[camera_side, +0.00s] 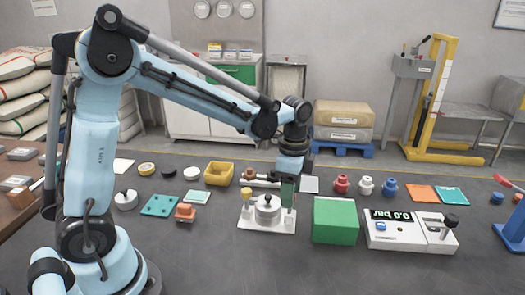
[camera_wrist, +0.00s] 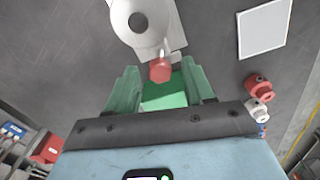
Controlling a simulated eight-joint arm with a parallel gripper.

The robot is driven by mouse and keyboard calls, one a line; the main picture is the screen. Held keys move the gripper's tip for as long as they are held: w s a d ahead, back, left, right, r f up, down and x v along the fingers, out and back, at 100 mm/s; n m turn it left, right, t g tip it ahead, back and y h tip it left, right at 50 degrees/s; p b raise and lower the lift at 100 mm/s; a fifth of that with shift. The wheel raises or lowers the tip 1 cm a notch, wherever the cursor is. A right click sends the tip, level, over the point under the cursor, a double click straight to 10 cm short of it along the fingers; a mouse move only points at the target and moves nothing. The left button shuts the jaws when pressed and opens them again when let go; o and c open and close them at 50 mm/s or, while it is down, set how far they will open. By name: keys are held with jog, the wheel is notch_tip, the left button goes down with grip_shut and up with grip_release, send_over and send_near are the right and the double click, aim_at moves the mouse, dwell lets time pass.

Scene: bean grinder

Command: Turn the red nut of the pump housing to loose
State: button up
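The pump housing is a grey round metal body (camera_side: 267,205) on a white plate in the side view. In the wrist view the housing (camera_wrist: 125,30) shows at the top, with a dark round hole. The red nut (camera_wrist: 160,70) is six-sided and sticks out from the housing toward my gripper. My gripper (camera_wrist: 160,68) is open, with a green finger on each side of the nut and a visible gap to both. In the side view my gripper (camera_side: 288,192) points down at the right side of the housing and hides the nut.
A green block (camera_side: 335,220) stands close to the right of my gripper, with a white gauge unit (camera_side: 410,232) reading 0.0 bar beyond it. A yellow bin (camera_side: 219,173) and red (camera_side: 342,184), white and blue fittings stand behind. The bench front is clear.

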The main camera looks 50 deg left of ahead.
notch_tip(320, 180, up, 12)
dwell(0.8)
jog(key=s+f+n+t, duration=0.5)
jog(key=s+n+t, duration=0.2)
jog(key=s+n, duration=0.4)
jog(key=shift+a+f, duration=0.25)
jog(key=shift+a, duration=0.2)
jog(key=shift+w+r, duration=0.1)
dwell(0.7)
